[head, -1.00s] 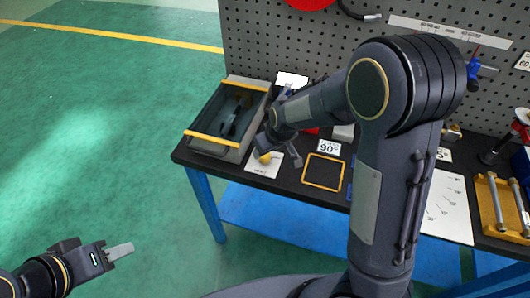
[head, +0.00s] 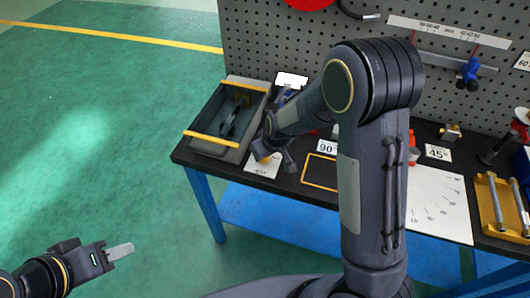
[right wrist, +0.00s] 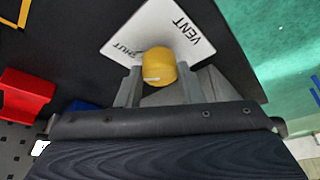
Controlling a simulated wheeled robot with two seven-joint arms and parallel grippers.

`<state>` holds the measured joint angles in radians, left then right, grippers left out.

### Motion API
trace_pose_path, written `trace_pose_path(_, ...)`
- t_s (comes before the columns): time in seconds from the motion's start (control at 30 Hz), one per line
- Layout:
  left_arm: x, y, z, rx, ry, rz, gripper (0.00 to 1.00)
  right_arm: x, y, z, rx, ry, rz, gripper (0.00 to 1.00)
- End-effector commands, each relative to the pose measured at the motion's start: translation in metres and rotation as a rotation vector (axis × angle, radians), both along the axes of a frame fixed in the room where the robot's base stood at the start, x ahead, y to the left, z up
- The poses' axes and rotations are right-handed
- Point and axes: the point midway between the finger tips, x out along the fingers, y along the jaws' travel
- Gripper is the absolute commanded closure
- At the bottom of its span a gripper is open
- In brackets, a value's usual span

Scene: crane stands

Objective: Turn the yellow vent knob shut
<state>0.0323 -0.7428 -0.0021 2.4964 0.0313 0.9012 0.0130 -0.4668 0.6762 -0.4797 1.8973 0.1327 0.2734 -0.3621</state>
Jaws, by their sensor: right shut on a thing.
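The yellow vent knob (right wrist: 160,62) stands on a white plate (right wrist: 150,28) lettered VENT and SHUT, at the front left of the bench. A short pale mark shows low on the knob's side in the right wrist view. My right gripper (right wrist: 160,76) is shut on the knob, one finger on each side. In the head view the knob (head: 263,157) is partly covered by that gripper (head: 272,160), and its plate (head: 263,172) shows below. My left gripper (head: 118,252) is out over the floor at lower left, far from the bench; its finger gap does not show.
A grey tray (head: 197,146) with yellow bars and a dark tool inside stands left of the knob. A yellow-edged square (head: 305,182) and a 90° card (head: 327,147) lie to the right. A red part (right wrist: 28,92) shows in the wrist view. A pegboard (head: 250,40) rises behind.

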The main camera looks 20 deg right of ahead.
Motion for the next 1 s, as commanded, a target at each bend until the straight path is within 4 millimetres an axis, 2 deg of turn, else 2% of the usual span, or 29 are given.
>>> trace_pose_path(0.23, 0.000, 0.000, 0.011, 0.000, 0.000, 0.000, 0.64, -0.001, 0.001, 0.001, -0.003, 0.003, -0.111, 0.89)
trace_pose_path(0.53, 0.000, 0.000, 0.010, 0.000, 0.000, 0.000, 0.64, -0.001, 0.001, 0.000, 0.000, 0.002, -0.135, 0.89)
trace_pose_path(0.57, 0.000, 0.000, 0.010, 0.000, 0.000, 0.000, 0.64, -0.001, 0.001, 0.000, 0.000, 0.002, -0.135, 0.64)
trace_pose_path(0.7, 0.000, 0.000, 0.010, 0.000, 0.000, 0.000, 0.64, -0.001, 0.001, 0.000, 0.000, 0.001, -0.134, 0.45)
trace_pose_path(1.0, 0.000, 0.000, 0.010, 0.000, 0.000, 0.000, 0.64, -0.001, 0.001, 0.001, 0.000, 0.000, -0.132, 0.44)
